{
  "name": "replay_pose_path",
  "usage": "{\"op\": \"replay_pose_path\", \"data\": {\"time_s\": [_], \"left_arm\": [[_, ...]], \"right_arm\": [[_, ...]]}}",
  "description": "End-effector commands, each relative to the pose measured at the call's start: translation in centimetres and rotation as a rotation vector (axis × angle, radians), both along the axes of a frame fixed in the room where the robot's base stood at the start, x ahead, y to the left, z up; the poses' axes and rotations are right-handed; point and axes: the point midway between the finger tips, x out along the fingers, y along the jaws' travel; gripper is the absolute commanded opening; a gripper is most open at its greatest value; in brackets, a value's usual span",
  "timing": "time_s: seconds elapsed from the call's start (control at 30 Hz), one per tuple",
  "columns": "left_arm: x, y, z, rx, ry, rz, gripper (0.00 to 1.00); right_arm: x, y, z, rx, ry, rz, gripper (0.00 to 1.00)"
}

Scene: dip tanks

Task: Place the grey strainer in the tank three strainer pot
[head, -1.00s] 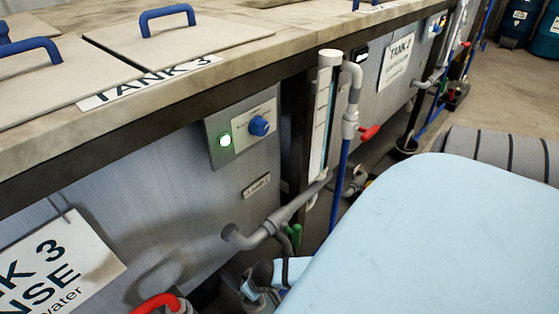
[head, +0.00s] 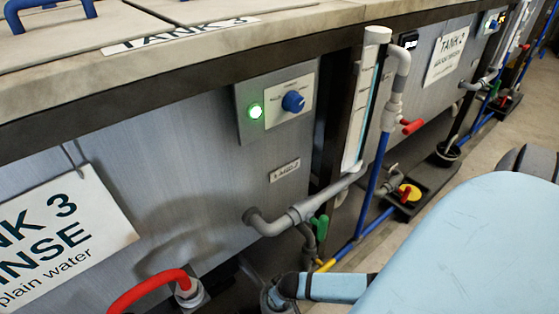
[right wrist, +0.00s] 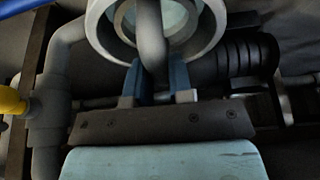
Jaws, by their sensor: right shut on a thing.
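My right gripper (head: 286,288) is low at the bottom of the head view, in front of the tank 3 panel. In the right wrist view its two blue fingers (right wrist: 156,84) are shut on a grey curved bar, which looks like the handle of the grey strainer (right wrist: 151,35). The bar runs up across a round pale ring (right wrist: 208,30), which may be the strainer pot's rim. I cannot tell whether the strainer is inside the ring or above it. In the head view a grey round part (head: 270,299) shows beside the fingertips, mostly cut off. My left gripper is not in view.
The tank 3 sign (head: 62,236) hangs at left. A red hose (head: 150,288) curves near the gripper. Grey pipes (head: 300,212) and a green valve handle (head: 320,228) stand close above it.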

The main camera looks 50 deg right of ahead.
Motion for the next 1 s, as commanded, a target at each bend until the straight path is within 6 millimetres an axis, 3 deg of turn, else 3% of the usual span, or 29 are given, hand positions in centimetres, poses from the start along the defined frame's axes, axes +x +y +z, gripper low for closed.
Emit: {"op": "replay_pose_path", "data": {"time_s": [0.17, 0.4, 0.8, 0.83, 0.9, 0.93, 1.0], "left_arm": [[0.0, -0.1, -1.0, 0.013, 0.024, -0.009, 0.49], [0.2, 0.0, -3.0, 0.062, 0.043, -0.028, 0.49], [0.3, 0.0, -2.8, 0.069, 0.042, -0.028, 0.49], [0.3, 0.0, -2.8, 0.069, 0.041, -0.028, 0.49], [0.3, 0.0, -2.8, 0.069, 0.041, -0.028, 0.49], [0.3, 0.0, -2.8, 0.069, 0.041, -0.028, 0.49], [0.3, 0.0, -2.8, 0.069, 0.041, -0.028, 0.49]], "right_arm": [[0.0, 0.0, -1.3, 0.000, 0.000, 0.000, 0.00], [0.0, 0.0, -4.8, 0.000, 0.000, 0.001, 0.00], [0.0, 0.0, -5.1, 0.000, 0.000, 0.000, 0.00], [0.0, -0.1, -5.1, -0.001, 0.000, 0.000, 0.25], [0.0, -0.1, -5.1, -0.001, 0.000, 0.000, 0.41], [0.0, -0.1, -5.1, 0.000, 0.000, 0.000, 0.46], [0.0, 0.0, -5.1, 0.000, 0.000, 0.000, 0.46]]}}
